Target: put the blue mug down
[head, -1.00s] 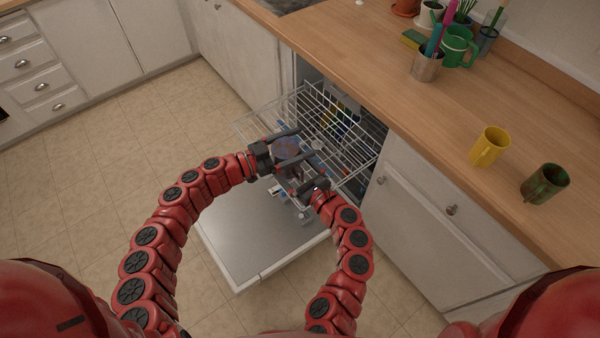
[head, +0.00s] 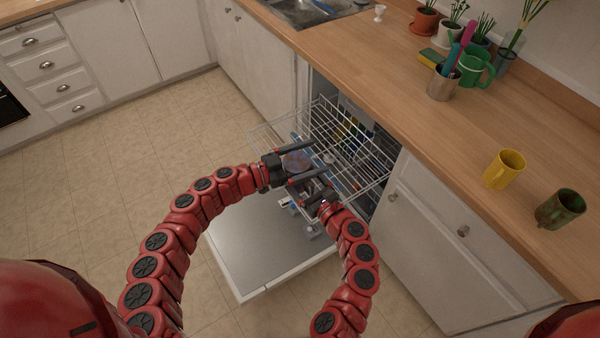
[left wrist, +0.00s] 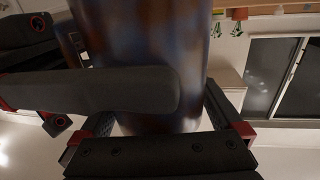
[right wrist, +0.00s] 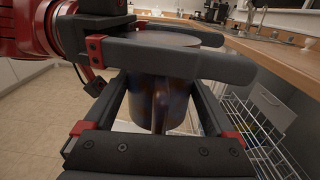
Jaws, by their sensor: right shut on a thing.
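The blue mug (head: 297,162), mottled blue and brown, is held in the air over the open dishwasher. My left gripper (head: 317,156) has its fingers spread on either side of the mug; in the left wrist view the mug (left wrist: 195,50) fills the space behind one finger. My right gripper (head: 312,188) is shut on the mug from the near side. In the right wrist view the mug (right wrist: 160,100) looks upright between the fingers. Whether the left fingers touch it is unclear.
A pulled-out wire rack (head: 355,150) and the lowered dishwasher door (head: 260,250) lie around and below the grippers. On the wooden counter (head: 440,140) stand a yellow mug (head: 504,170), a dark green mug (head: 560,209), a metal cup (head: 443,85) and potted plants. Counter between them is clear.

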